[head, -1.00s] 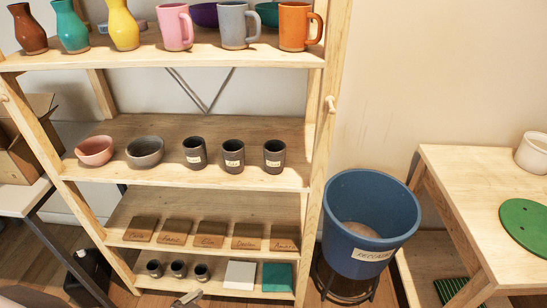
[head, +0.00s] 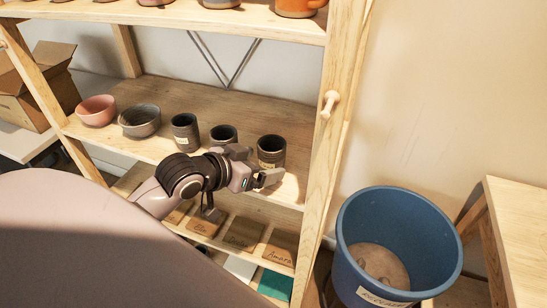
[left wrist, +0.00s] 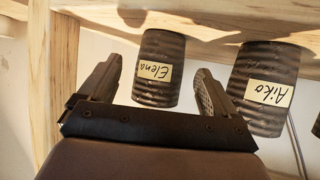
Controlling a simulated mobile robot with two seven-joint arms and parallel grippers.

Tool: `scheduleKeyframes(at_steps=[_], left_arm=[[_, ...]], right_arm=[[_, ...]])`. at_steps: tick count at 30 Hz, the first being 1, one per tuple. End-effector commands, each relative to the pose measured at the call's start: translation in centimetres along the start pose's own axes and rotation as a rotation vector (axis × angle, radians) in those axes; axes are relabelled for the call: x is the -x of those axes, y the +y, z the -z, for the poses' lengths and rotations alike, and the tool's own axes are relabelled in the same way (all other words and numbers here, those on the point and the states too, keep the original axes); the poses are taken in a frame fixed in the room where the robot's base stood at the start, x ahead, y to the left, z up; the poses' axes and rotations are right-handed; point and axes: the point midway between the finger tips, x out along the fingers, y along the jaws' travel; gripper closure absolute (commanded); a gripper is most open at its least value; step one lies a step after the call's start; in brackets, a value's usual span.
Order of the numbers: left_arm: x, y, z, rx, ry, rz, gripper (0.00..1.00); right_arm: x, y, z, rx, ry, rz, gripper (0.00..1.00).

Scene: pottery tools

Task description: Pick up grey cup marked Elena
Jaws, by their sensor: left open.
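The grey cup marked Elena (left wrist: 158,68) has dark ribbed sides and a cream label, and appears upside down in the left wrist view. In the head view it is the rightmost cup (head: 271,146) on the middle shelf, its lower part partly covered by my gripper. My left gripper (head: 257,168) is open in front of it. In the left wrist view the fingers (left wrist: 157,75) lie on either side of the cup, with a gap at each side. The cup stands upright on the shelf. My right gripper is out of view.
A similar cup marked Aiko (left wrist: 264,88) stands close beside it, with another dark cup (head: 185,132) further left. The shelf's wooden post (head: 328,130) rises just to the right. Bowls (head: 140,120) stand at the left, and a blue bin (head: 350,255) is on the right.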

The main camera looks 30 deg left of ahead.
Motion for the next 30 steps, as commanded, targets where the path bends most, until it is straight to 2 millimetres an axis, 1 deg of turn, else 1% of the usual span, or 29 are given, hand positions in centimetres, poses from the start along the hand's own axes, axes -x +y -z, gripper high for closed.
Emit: scheduleKeyframes(at_steps=[6, 10, 14, 20, 21, 23, 24, 26, 27, 30], left_arm=[[-2.8, -0.1, 0.2, 0.002, 0.001, -0.001, 0.09], [-4.2, -0.1, 0.2, 0.000, 0.001, 0.000, 0.09], [-4.8, -0.1, 0.2, -0.001, 0.001, 0.000, 0.09], [-4.8, -0.1, 0.2, -0.001, 0.001, 0.000, 0.09], [-4.8, -0.1, 0.2, -0.001, 0.000, 0.000, 0.15], [-4.8, -0.1, 0.2, -0.001, 0.000, 0.000, 0.35], [-4.8, -0.1, 0.2, -0.001, 0.000, 0.000, 0.48], [-4.8, -0.1, 0.2, -0.001, 0.000, 0.000, 0.67], [-4.8, -0.1, 0.2, -0.001, 0.000, 0.000, 0.72], [-4.8, -0.1, 0.2, -0.001, 0.002, 0.000, 0.72]], right_arm=[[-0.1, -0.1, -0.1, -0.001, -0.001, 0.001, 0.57], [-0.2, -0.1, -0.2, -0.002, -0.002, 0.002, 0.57], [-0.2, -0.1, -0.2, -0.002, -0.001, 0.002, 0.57], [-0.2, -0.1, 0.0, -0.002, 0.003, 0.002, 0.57], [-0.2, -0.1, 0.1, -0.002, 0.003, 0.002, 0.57], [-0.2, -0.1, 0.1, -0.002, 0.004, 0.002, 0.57], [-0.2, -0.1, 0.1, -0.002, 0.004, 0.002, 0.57], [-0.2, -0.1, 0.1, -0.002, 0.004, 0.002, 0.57], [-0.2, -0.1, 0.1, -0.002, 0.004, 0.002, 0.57], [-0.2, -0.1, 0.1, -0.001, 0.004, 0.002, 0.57]])
